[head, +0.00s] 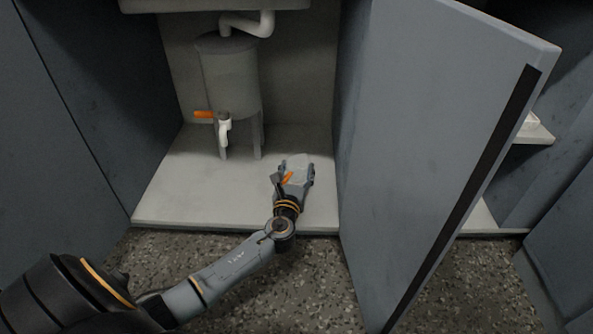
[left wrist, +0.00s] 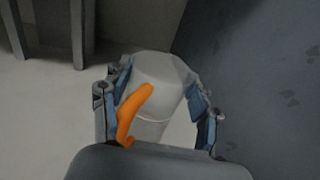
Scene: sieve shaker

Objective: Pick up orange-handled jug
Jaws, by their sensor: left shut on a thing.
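The jug (left wrist: 160,78) is whitish grey with a curved orange handle (left wrist: 133,110). In the left wrist view it sits between the two fingers of my left gripper (left wrist: 158,100). The fingers are shut on the jug's body, with the handle facing the camera. In the head view my left gripper (head: 293,178) is inside the open cabinet, low over the right part of its floor. I cannot tell whether the jug touches the floor. My right gripper is not in view.
A grey tank (head: 229,75) on legs stands left of my gripper, with an orange-levered tap (head: 205,114) and a white pipe (head: 247,22) above. The open cabinet door (head: 430,130) stands close on the right. The cabinet floor (head: 180,190) is clear at the left front.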

